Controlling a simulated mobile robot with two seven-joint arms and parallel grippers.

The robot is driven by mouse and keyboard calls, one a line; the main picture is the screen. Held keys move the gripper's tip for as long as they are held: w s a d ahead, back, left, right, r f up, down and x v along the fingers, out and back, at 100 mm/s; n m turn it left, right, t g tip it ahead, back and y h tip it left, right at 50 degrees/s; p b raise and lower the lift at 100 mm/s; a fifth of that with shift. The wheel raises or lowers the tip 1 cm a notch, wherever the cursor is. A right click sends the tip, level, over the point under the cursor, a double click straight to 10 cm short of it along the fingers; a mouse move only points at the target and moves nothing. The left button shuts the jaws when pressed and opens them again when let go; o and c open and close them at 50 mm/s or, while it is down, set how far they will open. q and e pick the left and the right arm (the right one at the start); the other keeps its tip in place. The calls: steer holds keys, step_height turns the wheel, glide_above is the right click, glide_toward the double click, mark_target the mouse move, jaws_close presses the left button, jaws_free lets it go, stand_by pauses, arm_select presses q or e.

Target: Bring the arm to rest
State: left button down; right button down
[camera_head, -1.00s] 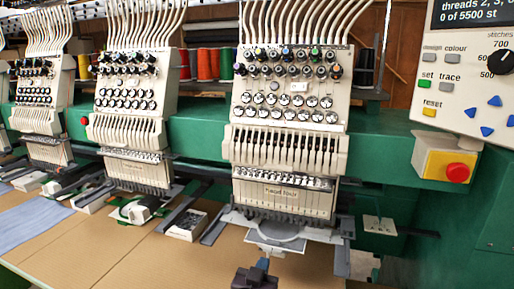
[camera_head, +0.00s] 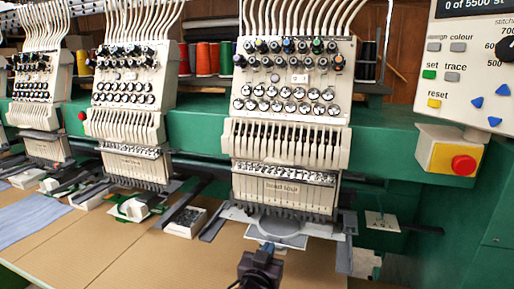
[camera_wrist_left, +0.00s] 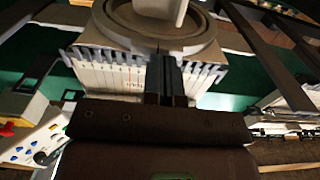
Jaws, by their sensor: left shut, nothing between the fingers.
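My left gripper (camera_head: 265,250) is at the bottom centre of the head view, just in front of the nearest embroidery head (camera_head: 285,190). It is below and in front of the round hoop (camera_head: 277,226) under that head's needles. In the left wrist view its two dark fingers (camera_wrist_left: 165,75) lie side by side, shut and empty. They point toward the pale hoop ring (camera_wrist_left: 160,30), which overlaps their tips in the picture; I cannot tell whether they touch. My right gripper is in neither view.
Other embroidery heads (camera_head: 130,90) stand in a row to the left. A tan table (camera_head: 120,245) runs along the front, with blue cloth (camera_head: 30,220) at its left. A control panel (camera_head: 465,75) and a red stop button (camera_head: 463,165) are at the right. Open table lies left of my gripper.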

arm_select(q)
steer(key=d+p+v, duration=0.1)
steer(key=p+v, duration=0.2)
steer(key=v, duration=1)
steer(key=s+a+f+y, duration=0.1)
steer(key=a+f, duration=0.1)
steer(key=a, duration=0.2)
steer(key=s+a+f+g, duration=0.1)
steer(key=a+f, duration=0.2)
steer(key=a, duration=0.2)
steer(key=s+a+f+g+y, duration=0.1)
steer(key=s+a+f, duration=0.1)
steer(key=a+f, duration=0.1)
steer(key=shift+a+f+y, duration=0.25)
steer(key=shift+a+y, duration=0.05)
steer(key=shift+a, duration=0.55)
steer(key=s+a+f+n+g+y, duration=0.2)
steer(key=s+a+f+g+y, duration=0.1)
steer(key=s+a+f, duration=0.7)
steer(key=s+a, duration=0.3)
steer(key=s, duration=0.1)
steer(key=shift+s+a+f+n+g, duration=0.2)
steer(key=shift+s+a+n+g, duration=0.05)
steer(key=shift+a+n+g, duration=0.05)
